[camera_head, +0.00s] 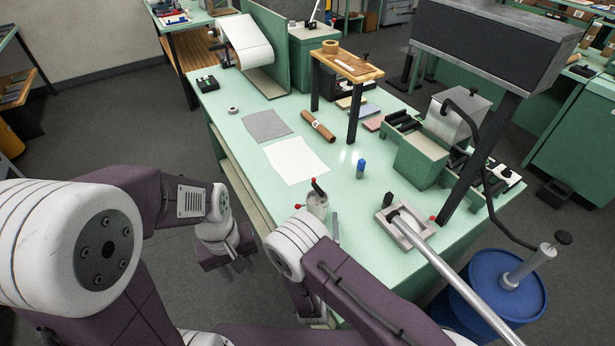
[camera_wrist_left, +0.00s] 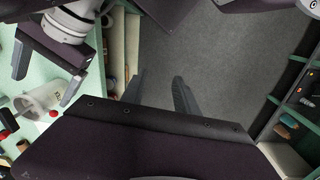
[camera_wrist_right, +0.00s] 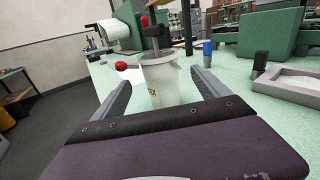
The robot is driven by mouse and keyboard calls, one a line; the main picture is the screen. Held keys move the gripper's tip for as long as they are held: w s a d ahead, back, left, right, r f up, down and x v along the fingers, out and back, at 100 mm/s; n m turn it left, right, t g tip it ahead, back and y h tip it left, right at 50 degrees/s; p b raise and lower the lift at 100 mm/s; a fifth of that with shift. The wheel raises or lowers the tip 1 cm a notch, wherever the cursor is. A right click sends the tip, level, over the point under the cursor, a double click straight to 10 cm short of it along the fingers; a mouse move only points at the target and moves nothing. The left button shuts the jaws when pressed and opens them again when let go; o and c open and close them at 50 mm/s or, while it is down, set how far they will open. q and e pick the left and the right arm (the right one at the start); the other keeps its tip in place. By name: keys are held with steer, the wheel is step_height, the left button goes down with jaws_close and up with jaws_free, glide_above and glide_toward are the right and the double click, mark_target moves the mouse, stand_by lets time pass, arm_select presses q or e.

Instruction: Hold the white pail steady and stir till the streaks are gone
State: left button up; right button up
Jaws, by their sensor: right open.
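The white pail (camera_head: 317,205) stands upright near the table's front edge, with a dark stirrer topped by a red knob (camera_head: 317,187) rising from it. In the right wrist view the pail (camera_wrist_right: 162,82) shows dark lettering and a red ball at its left side. My right gripper (camera_wrist_right: 160,84) is open, its fingers to either side of the pail with gaps visible. My left gripper (camera_wrist_left: 159,88) is open and empty over the floor, off the table's front edge. The pail (camera_wrist_left: 42,98) is at the far left of the left wrist view. The pail's contents and any streaks cannot be made out.
A metal tray (camera_head: 405,229) with a long grey rod stands right of the pail. A blue drum (camera_head: 493,285) stands at the right.

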mark_target(318, 198)
steer(key=shift+w+f, duration=0.3)
steer(key=shift+w, duration=0.2)
arm_select(q)
steer(key=w+d+r+n+h, duration=0.1)
steer(key=w+d+r+n, duration=0.3)
steer(key=w+r+n, duration=0.4)
steer(key=w+d+r+n+h, duration=0.2)
steer(key=w+d+r+n, duration=0.3)
steer(key=w, duration=0.6)
arm_select(e)
steer(key=shift+s+r, duration=0.15)
steer(key=shift+s, duration=0.05)
steer(key=shift+w, duration=0.45)
steer(key=w, duration=0.7)
steer(key=shift+w+d, duration=0.1)
steer(key=shift+w, duration=0.2)
arm_select(q)
steer(key=w+d+f+m, duration=0.1)
steer(key=w+d, duration=0.3)
steer(key=w, duration=0.2)
steer(key=shift+f+h, duration=0.3)
arm_select(e)
steer(key=shift+w, duration=0.35)
